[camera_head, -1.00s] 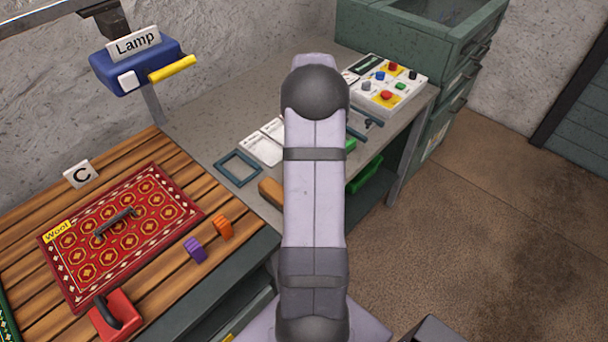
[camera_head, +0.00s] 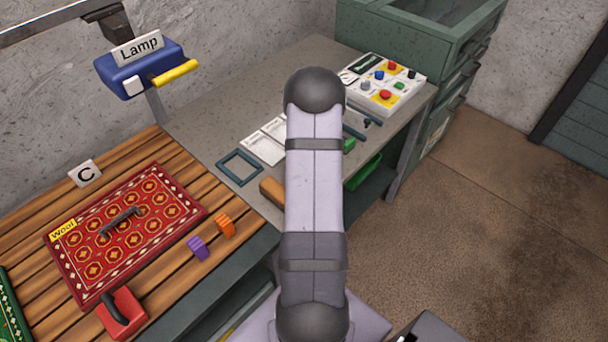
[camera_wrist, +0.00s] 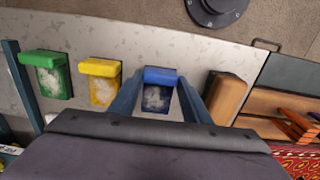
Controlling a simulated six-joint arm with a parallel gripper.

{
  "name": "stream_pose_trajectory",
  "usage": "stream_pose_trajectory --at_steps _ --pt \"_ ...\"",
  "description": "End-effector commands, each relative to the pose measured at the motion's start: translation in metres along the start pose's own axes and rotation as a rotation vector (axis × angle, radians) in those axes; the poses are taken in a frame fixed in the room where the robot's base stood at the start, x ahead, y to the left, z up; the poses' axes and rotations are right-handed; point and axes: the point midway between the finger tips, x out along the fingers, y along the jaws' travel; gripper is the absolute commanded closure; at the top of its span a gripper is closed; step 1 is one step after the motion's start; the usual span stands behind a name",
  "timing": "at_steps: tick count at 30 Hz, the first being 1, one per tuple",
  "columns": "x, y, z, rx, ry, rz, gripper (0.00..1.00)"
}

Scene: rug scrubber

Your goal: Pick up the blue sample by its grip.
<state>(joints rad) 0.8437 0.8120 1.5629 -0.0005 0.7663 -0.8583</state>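In the wrist view the blue sample (camera_wrist: 157,98) has a blue grip (camera_wrist: 161,75) along its top and a clear body with whitish material inside. My gripper (camera_wrist: 160,82) is open, with one finger on each side of the blue sample. The fingers look apart from the grip; I cannot tell their exact depth relative to it. In the head view my arm hides the gripper and the blue sample.
In the wrist view a yellow sample (camera_wrist: 101,82) and a green sample (camera_wrist: 48,74) stand left of the blue one. A brown wooden block (camera_wrist: 225,96) stands close to the right finger. In the head view a button panel (camera_head: 386,82) sits at the bench's back.

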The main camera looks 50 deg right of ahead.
Motion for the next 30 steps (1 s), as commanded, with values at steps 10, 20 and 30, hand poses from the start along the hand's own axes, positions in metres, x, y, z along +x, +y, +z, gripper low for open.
stream_pose_trajectory --at_steps 10,20,30 --pt "-0.001 0.0 0.0 0.0 0.0 0.0 0.79" --pt "-0.03 0.001 -0.001 0.0 0.004 0.005 0.79" --pt "-0.085 0.001 -0.001 0.0 0.003 0.003 0.79"
